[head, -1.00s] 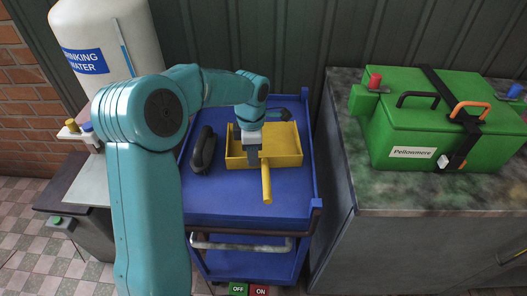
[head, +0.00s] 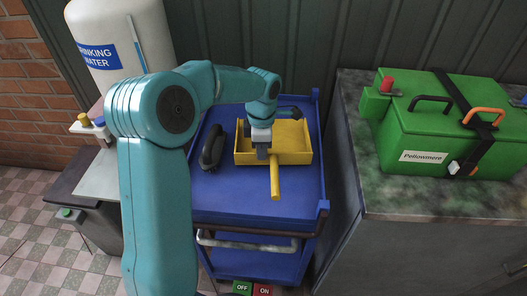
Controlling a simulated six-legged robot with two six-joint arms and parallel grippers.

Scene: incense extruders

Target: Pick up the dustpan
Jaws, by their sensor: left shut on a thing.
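The yellow dustpan (head: 292,156) is on the blue trolley (head: 232,202), with its handle (head: 275,184) pointing toward me. My left gripper (head: 262,155) points down at the near edge of the dustpan, where the handle meets the pan, and is shut on it. The fingertips are partly hidden against the dustpan. I cannot tell whether the dustpan is clear of the trolley top. My right gripper is not in view.
A black brush-like object (head: 212,147) lies left of the dustpan. A dark tool (head: 290,112) lies behind it. A green box (head: 440,125) stands on the counter (head: 385,200) at right. A white drinking-water tank (head: 118,40) is at left.

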